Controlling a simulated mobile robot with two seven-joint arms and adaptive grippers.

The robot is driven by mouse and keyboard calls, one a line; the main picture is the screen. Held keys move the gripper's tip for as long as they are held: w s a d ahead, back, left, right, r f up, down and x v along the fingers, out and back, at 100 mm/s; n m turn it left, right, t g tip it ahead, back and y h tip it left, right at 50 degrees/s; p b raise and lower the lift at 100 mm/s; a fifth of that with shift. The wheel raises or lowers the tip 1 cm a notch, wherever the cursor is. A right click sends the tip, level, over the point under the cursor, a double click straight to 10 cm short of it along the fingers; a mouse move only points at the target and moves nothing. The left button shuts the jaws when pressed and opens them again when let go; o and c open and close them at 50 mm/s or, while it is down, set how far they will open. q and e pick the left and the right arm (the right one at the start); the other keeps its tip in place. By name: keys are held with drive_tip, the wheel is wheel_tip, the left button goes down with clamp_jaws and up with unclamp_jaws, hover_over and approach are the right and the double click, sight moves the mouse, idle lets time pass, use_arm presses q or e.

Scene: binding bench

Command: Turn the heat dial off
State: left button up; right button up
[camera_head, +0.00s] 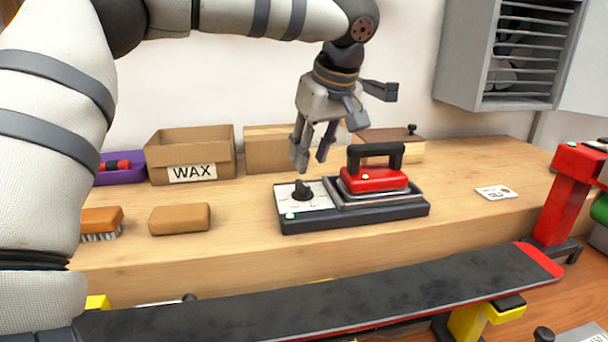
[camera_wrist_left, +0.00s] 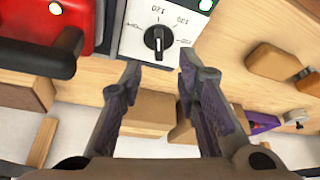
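The heat dial (camera_head: 302,190) is a black knob on a white panel at the left end of the iron's dark base (camera_head: 350,217). A red iron (camera_head: 375,179) with a black handle rests on the base, right of the dial. My left gripper (camera_head: 311,162) is open and empty, pointing down above and slightly behind the dial, apart from it. Its fingers (camera_wrist_left: 160,68) frame the space just below the dial in the wrist view. My right gripper is not seen.
A WAX box (camera_head: 190,158), purple bin (camera_head: 121,166), brush (camera_head: 101,222) and brown block (camera_head: 180,218) stand left of the base. A card (camera_head: 496,193) lies right. A long dark board (camera_head: 330,295) spans the front, with a red clamp (camera_head: 565,195) at right.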

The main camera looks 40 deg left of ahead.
sight(303, 183)
use_arm(q)
drive_tip(key=x, duration=0.7)
drive_tip(key=shift+w, duration=0.15)
clamp_jaws()
